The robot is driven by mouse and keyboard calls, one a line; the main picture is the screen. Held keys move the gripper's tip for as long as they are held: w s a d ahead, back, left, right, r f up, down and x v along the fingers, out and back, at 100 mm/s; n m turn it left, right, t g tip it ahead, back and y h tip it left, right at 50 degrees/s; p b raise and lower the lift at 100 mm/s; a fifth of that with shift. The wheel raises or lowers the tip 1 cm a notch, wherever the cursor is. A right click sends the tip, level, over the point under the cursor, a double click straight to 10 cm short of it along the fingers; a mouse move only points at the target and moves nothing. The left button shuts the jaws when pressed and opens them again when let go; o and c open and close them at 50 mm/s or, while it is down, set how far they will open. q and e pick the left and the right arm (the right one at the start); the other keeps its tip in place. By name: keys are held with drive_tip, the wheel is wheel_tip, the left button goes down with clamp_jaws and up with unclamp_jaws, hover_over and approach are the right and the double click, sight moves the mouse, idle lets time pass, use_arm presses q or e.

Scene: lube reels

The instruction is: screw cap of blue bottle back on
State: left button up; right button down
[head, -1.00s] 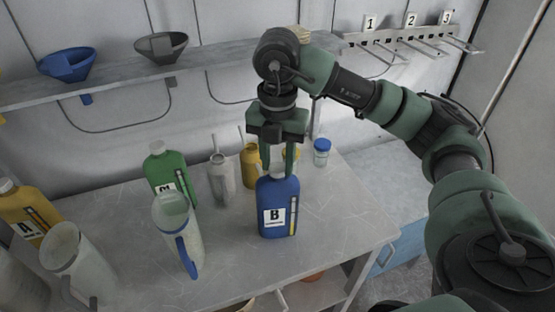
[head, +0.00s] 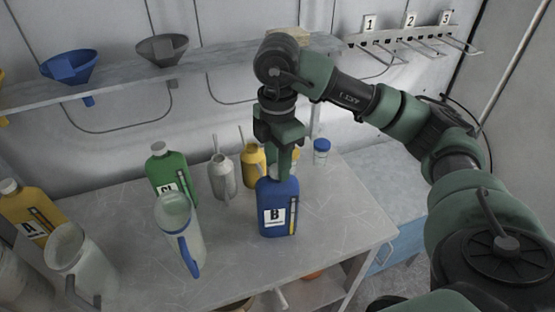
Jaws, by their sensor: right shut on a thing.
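The blue bottle (head: 279,207) with a "B" label stands upright on the grey table. My right gripper (head: 284,172) points straight down over the top of the blue bottle, with its fingers at the bottle's neck. It is shut on the cap, which is mostly hidden behind the fingers. I cannot tell how the cap sits on the neck threads. My left gripper is not in the head view.
A green bottle (head: 168,172), a yellow can (head: 252,160), a grey can (head: 221,178) and a jug with a blue handle (head: 177,220) stand nearby. A small blue-lidded jar (head: 321,152) is behind right. The table's front right is clear.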

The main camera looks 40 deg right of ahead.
drive_tip(key=shift+m, duration=0.6)
drive_tip(key=c, duration=0.6)
unclamp_jaws()
drive_tip(key=shift+o, duration=0.2)
drive_tip(key=shift+r, duration=0.1)
drive_tip(key=shift+r+p, duration=2.4)
drive_tip(key=shift+r, duration=0.55)
drive_tip(key=shift+f, duration=0.15)
